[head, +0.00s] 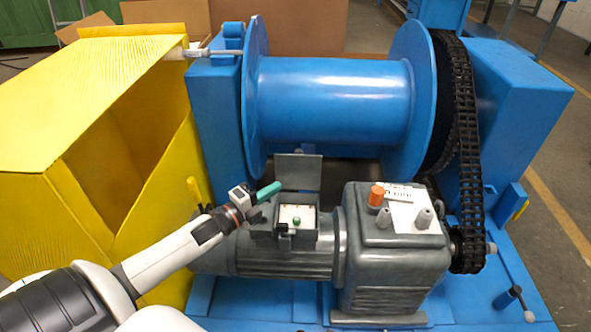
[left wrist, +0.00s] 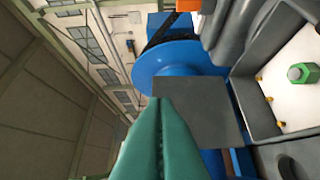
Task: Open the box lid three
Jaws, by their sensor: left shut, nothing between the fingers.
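The small box (head: 297,222) sits on top of the grey motor, with a white inside and a green nut-like part in the middle. Its grey lid (head: 298,172) stands upright at the far side, so the box is open. In the left wrist view the lid (left wrist: 198,108) is a flat grey plate beside the open box (left wrist: 300,95). My left gripper (head: 273,188) has green fingers, shut and empty, just left of the lid and above the box's left edge. My right gripper is out of view.
The motor (head: 285,258) joins a grey gearbox (head: 395,250) with an orange cap (head: 376,195) on the right. A blue drum (head: 335,100) stands behind, with a black chain (head: 468,160) at its right. A yellow guard (head: 110,60) rises at the left, near my arm.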

